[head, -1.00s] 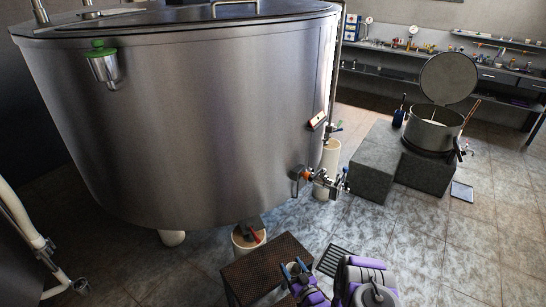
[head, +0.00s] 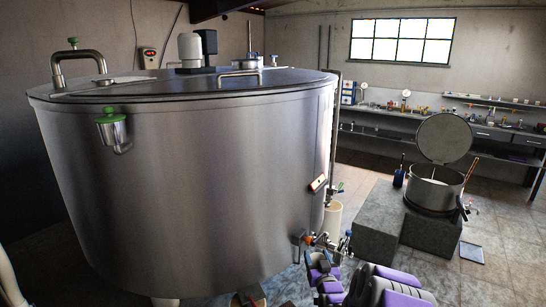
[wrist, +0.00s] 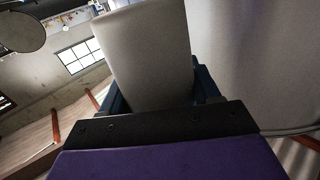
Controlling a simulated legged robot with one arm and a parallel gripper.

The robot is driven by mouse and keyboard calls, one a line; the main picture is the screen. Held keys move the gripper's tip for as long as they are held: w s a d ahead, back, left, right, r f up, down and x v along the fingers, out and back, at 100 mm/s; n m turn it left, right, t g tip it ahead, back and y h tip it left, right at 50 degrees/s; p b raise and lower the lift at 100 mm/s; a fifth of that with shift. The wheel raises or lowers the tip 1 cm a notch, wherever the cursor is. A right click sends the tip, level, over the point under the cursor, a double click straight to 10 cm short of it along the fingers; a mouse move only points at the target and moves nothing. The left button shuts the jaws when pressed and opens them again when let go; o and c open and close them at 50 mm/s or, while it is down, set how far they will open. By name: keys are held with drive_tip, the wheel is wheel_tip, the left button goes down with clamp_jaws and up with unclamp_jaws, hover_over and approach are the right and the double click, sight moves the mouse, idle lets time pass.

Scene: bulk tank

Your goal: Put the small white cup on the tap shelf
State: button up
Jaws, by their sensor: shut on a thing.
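In the wrist view a plain white cup (wrist: 145,55) stands between the blue fingers of my gripper (wrist: 160,92), which is shut on it. In the head view my gripper (head: 319,261) is at the lower middle, in front of the tank's lower right side and just below the outlet tap (head: 324,241), which has an orange part and a blue handle. I cannot pick out the tap shelf for certain in either view.
A large steel tank (head: 195,190) fills the left and middle. Right of the tap are grey blocks (head: 375,222) bearing a lidded pot (head: 432,190). A cluttered workbench (head: 440,130) lines the back wall.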

drive_tip(key=s+a+r+m+h, duration=0.1)
drive_tip(key=s+r, duration=0.1)
drive_tip(key=r, duration=0.9)
drive_tip(key=s+r+h, duration=0.1)
drive_tip(key=s+r, duration=0.1)
drive_tip(key=r, duration=0.9)
drive_tip(key=s+f, duration=0.4)
drive_tip(key=f, duration=0.4)
drive_tip(key=s+f, duration=0.3)
drive_tip(key=f, duration=0.4)
drive_tip(key=shift+s+a+f, duration=0.15)
drive_tip(key=shift+s+f, duration=0.2)
